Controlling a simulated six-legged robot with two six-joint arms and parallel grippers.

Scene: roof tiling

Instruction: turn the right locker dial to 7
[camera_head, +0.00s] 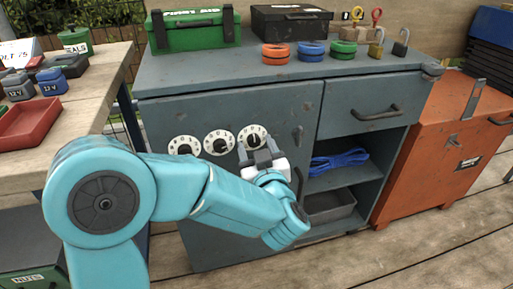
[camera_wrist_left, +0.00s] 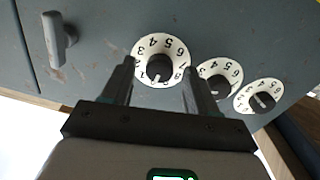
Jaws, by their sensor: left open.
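The right locker dial (camera_head: 254,133) is a white numbered disc with a black knob on the grey cabinet door. In the left wrist view this dial (camera_wrist_left: 160,49) shows upside down, and the white mark on its knob points down in the picture. The number at the mark is too small to tell. My left gripper (camera_head: 257,146) is open and empty in front of this dial. In the left wrist view its fingers (camera_wrist_left: 159,71) lie on either side of the knob; I cannot tell whether they touch it. My right gripper is not in view.
The middle dial (camera_head: 219,142) and left dial (camera_head: 184,146) sit close by. A door handle (camera_head: 298,135) is to the right. A green first aid box (camera_head: 193,32), a black case (camera_head: 291,24), tape rolls and padlocks stand on the cabinet top. An orange cabinet (camera_head: 440,150) stands at right.

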